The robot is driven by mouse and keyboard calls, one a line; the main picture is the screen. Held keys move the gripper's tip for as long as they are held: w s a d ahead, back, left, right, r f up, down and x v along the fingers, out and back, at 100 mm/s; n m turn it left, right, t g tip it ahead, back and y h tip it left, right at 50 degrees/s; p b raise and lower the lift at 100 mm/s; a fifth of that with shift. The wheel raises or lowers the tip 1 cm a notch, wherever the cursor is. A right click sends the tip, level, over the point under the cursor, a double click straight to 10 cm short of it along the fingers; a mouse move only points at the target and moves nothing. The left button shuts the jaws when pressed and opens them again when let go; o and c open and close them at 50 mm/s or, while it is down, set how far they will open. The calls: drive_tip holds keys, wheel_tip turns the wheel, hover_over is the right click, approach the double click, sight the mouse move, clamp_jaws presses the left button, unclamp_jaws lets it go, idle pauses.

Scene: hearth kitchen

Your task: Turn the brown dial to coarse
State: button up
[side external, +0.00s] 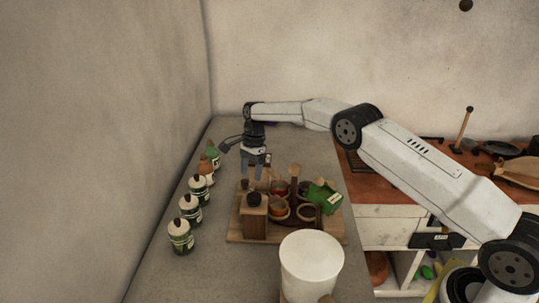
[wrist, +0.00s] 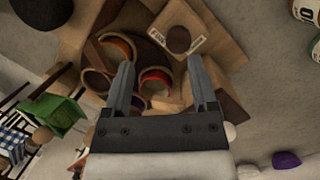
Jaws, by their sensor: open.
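The brown dial (wrist: 178,39) is a round dark knob on top of a square wooden box (wrist: 200,22). Pale markings show on the box top around it, too small to read. In the side view the dial (side external: 254,197) tops the wooden box (side external: 255,222) at the board's front left. My gripper (side external: 254,173) points down with its fingers apart and empty, above the board and higher than the dial. In the wrist view my gripper (wrist: 161,63) has the dial just beyond its fingertips, nearer the right finger. Nothing touches the dial.
The wooden board (side external: 240,238) also carries several small bowls and a green box (side external: 325,196). A large white cylinder (side external: 311,262) stands in front. Several lidded jars (side external: 181,237) line the left side. The grey counter (side external: 205,262) is bare between jars and board.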

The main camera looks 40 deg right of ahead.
sight(245, 181)
drive_tip(key=h, duration=0.1)
drive_tip(key=a+n+h, duration=0.1)
drive_tip(key=shift+s+a+r+h, duration=0.1)
drive_tip(key=shift+a+r+h, duration=0.2)
drive_tip(key=shift+r, duration=0.05)
drive_tip(key=a+r+h, duration=0.1)
drive_tip(key=a+r+n+t+h, duration=0.1)
drive_tip(key=shift+w+h, duration=0.2)
drive_tip(key=shift+h, duration=0.2)
drive_tip(key=shift+w+a+r+n+t+h, duration=0.15)
drive_tip(key=shift+a+r+n+t+h, duration=0.3)
drive_tip(key=shift+r+n+t+h, duration=0.2)
drive_tip(key=shift+f, duration=0.1)
drive_tip(key=shift+x, duration=3.85)
clamp_jaws()
